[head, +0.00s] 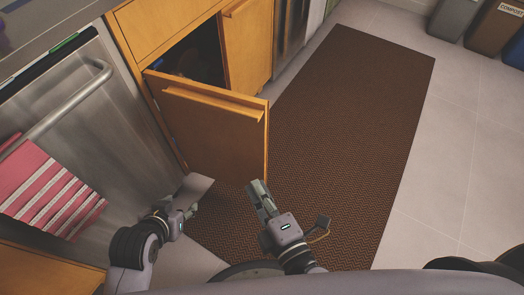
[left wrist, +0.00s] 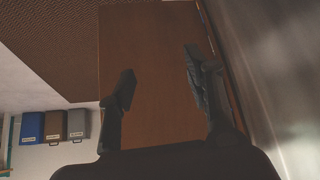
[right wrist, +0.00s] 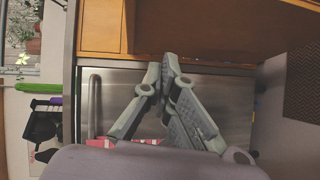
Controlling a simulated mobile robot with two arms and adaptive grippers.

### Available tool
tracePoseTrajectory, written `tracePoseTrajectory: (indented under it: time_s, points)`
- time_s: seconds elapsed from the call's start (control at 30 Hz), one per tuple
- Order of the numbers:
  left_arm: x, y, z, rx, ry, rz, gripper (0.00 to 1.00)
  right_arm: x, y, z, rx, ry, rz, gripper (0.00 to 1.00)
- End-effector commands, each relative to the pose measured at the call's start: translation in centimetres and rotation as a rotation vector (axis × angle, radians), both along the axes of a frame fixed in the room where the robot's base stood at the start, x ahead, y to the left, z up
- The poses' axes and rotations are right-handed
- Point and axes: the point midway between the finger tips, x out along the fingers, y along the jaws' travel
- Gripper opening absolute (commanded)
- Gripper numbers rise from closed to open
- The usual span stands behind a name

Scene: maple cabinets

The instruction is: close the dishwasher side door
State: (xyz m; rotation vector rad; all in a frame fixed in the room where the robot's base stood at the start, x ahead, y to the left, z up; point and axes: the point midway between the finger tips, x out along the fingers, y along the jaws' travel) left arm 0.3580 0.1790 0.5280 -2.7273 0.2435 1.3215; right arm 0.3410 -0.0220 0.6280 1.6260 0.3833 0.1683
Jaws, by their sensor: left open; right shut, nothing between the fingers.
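The wooden cabinet door (head: 215,135) beside the dishwasher stands open, swung out from its frame over the mat. The dark cabinet opening (head: 198,60) shows behind it. My left gripper (head: 192,197) is low in front of the dishwasher, near the lower hinge-side part of the door. In the left wrist view my left gripper (left wrist: 160,88) is open and empty, with the door panel (left wrist: 150,50) beyond its fingers; contact cannot be told. My right gripper (head: 257,192) is shut and empty, near the door's free edge. Its closed fingers (right wrist: 165,72) also show in the right wrist view.
The steel dishwasher (head: 95,105) is shut, with a pink striped towel (head: 45,190) on its handle (head: 60,108). Another wooden door (head: 248,45) is beyond the opening. A brown mat (head: 345,120) and bare floor (head: 450,165) lie clear to the right. Bins (head: 490,30) stand far right.

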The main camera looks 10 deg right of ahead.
Motion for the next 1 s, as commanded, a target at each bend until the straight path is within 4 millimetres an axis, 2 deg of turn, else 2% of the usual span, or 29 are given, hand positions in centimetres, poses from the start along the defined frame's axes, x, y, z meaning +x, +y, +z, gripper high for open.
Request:
tracePoseTrajectory:
  time_s: [0.03,0.1,0.2,0.37,0.47,0.73,0.77,0.87,1.0]
  points:
    - [-0.1,0.0,-0.1,-0.003,-0.021,0.0,0.47,-0.1,-0.1,0.5,-0.014,-0.051,0.0,0.0]
    - [-0.3,0.1,1.0,-0.006,-0.037,0.0,0.47,-0.2,-0.3,2.2,-0.034,-0.102,-0.004,0.0]
    - [-0.6,0.1,1.9,-0.007,-0.044,0.0,0.47,-0.3,-0.5,3.6,-0.049,-0.14,-0.009,0.0]
    - [-1.7,0.5,1.9,0.005,0.01,0.006,0.47,0.1,-0.4,4.3,-0.053,-0.149,-0.01,0.0]
    - [-3.2,1.0,1.3,0.022,0.086,0.011,0.47,0.6,-0.3,4.4,-0.052,-0.149,-0.01,0.0]
    - [-8.7,2.7,-0.1,0.075,0.341,0.031,0.47,2.1,0.3,4.4,-0.052,-0.148,-0.01,0.0]
    - [-9.1,2.8,0.0,0.079,0.362,0.033,0.47,2.4,0.4,4.5,-0.052,-0.149,-0.01,0.0]
    - [-8.9,2.7,1.7,0.076,0.351,0.032,0.47,4.7,1.2,4.9,-0.052,-0.15,-0.01,0.0]
    - [-8.1,2.6,-0.5,0.077,0.368,0.03,0.47,7.5,2.1,4.6,-0.052,-0.149,-0.01,0.0]
